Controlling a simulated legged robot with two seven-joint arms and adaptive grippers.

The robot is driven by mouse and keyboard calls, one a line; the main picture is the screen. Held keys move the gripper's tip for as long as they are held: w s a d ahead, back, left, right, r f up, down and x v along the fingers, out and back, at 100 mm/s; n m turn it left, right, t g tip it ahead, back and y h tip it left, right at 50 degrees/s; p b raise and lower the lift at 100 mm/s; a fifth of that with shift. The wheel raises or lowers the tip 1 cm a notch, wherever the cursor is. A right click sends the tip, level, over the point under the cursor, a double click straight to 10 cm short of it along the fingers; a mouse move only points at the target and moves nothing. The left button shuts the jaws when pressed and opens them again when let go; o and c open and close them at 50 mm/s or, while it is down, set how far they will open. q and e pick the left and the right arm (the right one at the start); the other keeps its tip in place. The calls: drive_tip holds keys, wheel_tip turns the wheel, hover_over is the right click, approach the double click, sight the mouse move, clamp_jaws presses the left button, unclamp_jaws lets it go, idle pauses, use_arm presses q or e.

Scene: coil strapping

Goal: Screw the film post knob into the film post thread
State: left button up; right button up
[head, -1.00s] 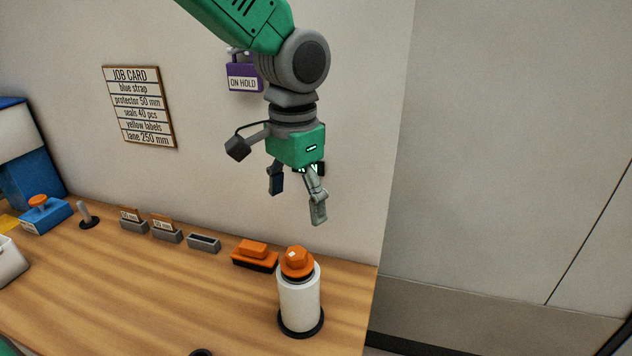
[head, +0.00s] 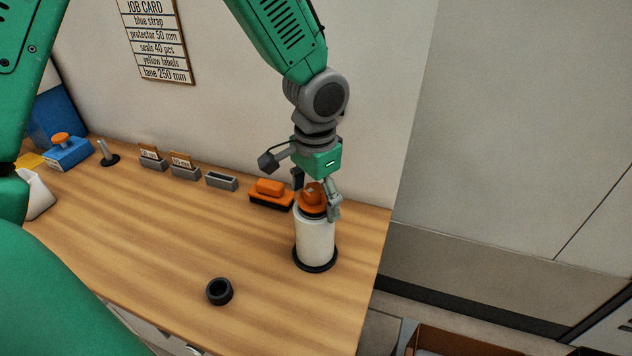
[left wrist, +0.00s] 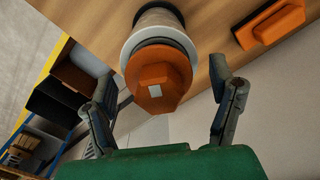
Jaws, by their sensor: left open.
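The orange film post knob (head: 312,196) sits on top of the white film roll (head: 315,238), which stands upright on a black base near the table's right end. The knob also shows in the left wrist view (left wrist: 157,80), with a pale square mark on its face. My left gripper (head: 318,200) is open around the top of the roll, with a finger to each side of the knob. In the left wrist view its fingers (left wrist: 165,100) stand apart from the knob. The film post thread is hidden under the knob. My right gripper is not in view.
An orange and black block (head: 270,193) lies just left of the roll. Grey card holders (head: 185,167) stand along the wall. A black ring (head: 219,291) lies at the table's front. The middle of the table is clear.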

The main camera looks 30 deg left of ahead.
use_arm(q)
drive_tip(key=shift+f, duration=0.15)
drive_tip(key=c, duration=1.8)
drive_tip(key=shift+o, duration=0.2)
drive_tip(key=shift+r+m+p, duration=0.2)
drive_tip(key=shift+m+p, duration=0.7)
drive_tip(key=shift+p, duration=0.05)
drive_tip(key=m+p, duration=0.2)
drive_tip(key=m, duration=0.1)
drive_tip(key=shift+m+p, duration=0.8)
drive_tip(key=shift+m, duration=0.2)
drive_tip(key=shift+f+m, duration=0.2)
drive_tip(key=shift+m, duration=0.5)
drive_tip(key=shift+p, duration=0.3)
